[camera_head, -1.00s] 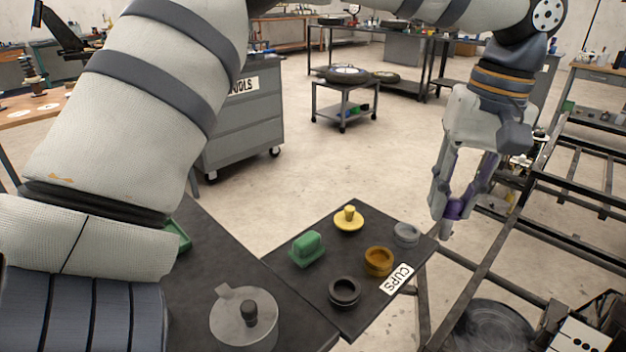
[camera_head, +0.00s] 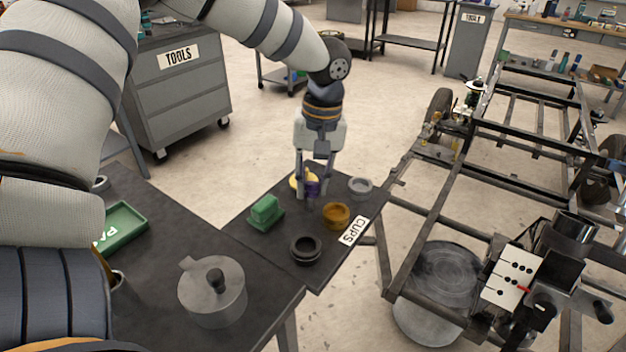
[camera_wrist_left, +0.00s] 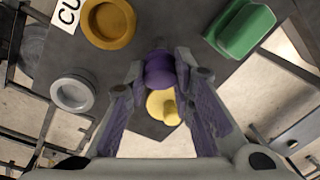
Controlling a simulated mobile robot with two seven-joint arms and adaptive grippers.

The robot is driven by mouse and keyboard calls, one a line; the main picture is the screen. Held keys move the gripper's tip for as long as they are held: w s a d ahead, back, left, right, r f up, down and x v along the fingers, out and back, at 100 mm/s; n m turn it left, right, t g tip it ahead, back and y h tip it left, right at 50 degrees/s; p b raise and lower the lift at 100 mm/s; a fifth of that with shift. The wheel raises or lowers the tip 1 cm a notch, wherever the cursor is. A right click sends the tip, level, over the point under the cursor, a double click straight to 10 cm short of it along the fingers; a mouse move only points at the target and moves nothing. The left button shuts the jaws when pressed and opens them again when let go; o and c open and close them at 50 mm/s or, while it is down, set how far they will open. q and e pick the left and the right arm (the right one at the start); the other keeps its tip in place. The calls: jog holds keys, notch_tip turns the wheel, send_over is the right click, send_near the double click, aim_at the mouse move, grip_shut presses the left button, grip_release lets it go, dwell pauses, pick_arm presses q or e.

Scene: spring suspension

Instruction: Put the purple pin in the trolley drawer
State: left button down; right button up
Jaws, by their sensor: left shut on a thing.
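The purple pin (camera_head: 311,187) is between the fingertips of my left gripper (camera_head: 313,192), which is shut on it. In the left wrist view the pin's rounded purple end (camera_wrist_left: 159,71) shows between the fingers; the rest of it is hidden. In the head view the gripper points down over the small cups table (camera_head: 290,240), in front of the yellow knobbed piece (camera_head: 296,180). The pin's height above the table is hard to tell. The grey trolley (camera_head: 180,90) marked TOOLS stands at the upper left, and its drawer fronts look shut. My right gripper is not in view.
The cups table holds a green block (camera_head: 265,212), an orange cup (camera_head: 336,216), a black cup (camera_head: 305,250) and a grey cup (camera_head: 360,188). A lidded pot (camera_head: 212,292) stands on the nearer dark table. A metal chassis frame (camera_head: 490,180) fills the right. Floor between trolley and cups table is clear.

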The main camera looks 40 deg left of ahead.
pick_arm(q)
jog(key=shift+f, duration=0.15)
jog(key=c, duration=1.4)
grip_release()
jog(key=shift+o, duration=0.2)
